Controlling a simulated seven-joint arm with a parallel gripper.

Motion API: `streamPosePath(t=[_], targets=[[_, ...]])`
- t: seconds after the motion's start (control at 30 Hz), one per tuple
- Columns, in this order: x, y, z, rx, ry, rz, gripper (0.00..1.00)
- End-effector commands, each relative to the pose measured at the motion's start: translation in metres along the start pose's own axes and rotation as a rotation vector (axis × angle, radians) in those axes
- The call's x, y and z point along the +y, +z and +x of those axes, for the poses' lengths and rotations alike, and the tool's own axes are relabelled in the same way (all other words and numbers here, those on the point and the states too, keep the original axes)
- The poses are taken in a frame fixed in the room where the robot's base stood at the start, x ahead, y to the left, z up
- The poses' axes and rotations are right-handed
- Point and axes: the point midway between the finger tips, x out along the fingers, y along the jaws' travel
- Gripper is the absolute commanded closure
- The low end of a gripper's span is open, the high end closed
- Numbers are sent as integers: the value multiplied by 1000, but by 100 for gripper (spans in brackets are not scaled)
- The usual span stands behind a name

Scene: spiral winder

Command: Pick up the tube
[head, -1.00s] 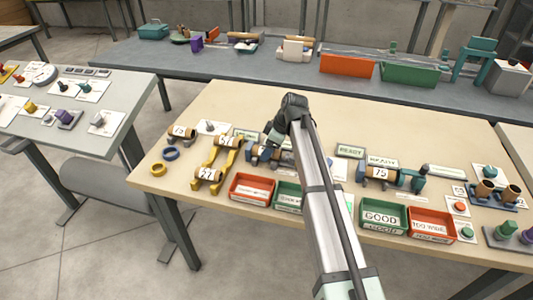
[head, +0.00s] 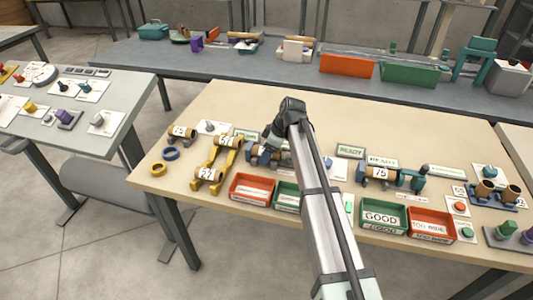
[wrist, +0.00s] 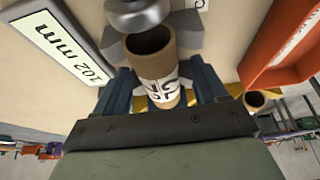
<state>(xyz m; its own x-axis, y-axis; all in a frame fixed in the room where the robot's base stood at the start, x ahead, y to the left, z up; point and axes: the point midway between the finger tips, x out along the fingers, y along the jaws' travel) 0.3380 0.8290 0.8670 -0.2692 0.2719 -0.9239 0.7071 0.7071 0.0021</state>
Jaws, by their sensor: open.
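In the wrist view a brown cardboard tube (wrist: 155,72) with a white number label lies between the two blue fingers of my gripper (wrist: 162,88). Its open hollow end faces the camera, and the number is hard to read. The fingers are open, one on each side of the tube; I cannot tell whether either touches it. Grey supports show beside the tube, and a round metal part (wrist: 138,12) is close to its open end. In the head view my gripper (head: 270,142) is low over the table's middle, and my arm hides much of this tube.
A 102 mm sign (wrist: 75,48) and an orange tray (wrist: 285,50) flank the tube in the wrist view. In the head view, a yellow stand (head: 228,158) holds labelled tubes at left. Red and green bins (head: 382,214) line the front edge. The table's back is clear.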

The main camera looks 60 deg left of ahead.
Motion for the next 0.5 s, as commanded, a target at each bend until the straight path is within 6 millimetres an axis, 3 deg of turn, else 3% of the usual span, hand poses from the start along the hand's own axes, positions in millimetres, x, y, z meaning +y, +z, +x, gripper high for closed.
streamPosePath(t=[0.23,0.5], targets=[[0,0,0,0,0,0,29],[0,0,0,0,0,0,55]])
